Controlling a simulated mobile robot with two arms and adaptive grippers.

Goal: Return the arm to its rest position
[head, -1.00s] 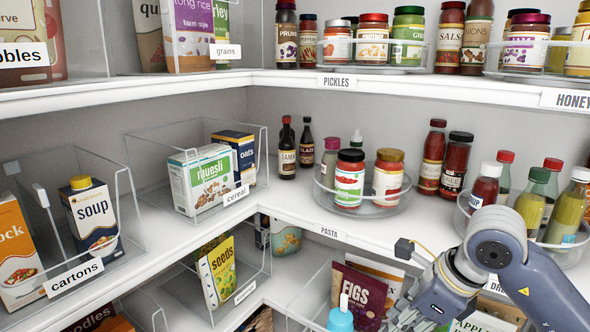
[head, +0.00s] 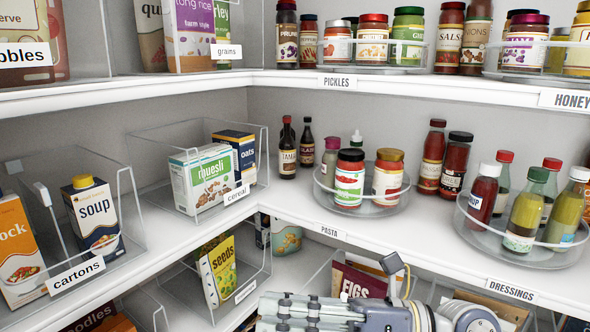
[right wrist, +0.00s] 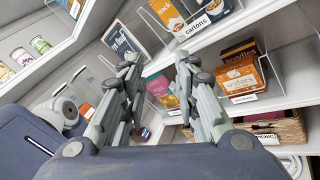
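My right gripper (head: 268,312) is low at the bottom of the head view, pointing left in front of the lower shelf. It also shows in the right wrist view (right wrist: 157,64), where its two grey fingers stand apart with nothing between them. The arm behind it runs toward the bottom right of the head view. It partly hides the figs packet (head: 360,284) on the lower shelf. My left gripper is in neither view.
The middle shelf has a clear bin with a muesli box (head: 205,180), a turntable (head: 362,208) of jars and a dressings turntable (head: 520,258). A soup carton (head: 92,218) stands left. The right wrist view shows a waters box (right wrist: 238,76) and a basket (right wrist: 285,129).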

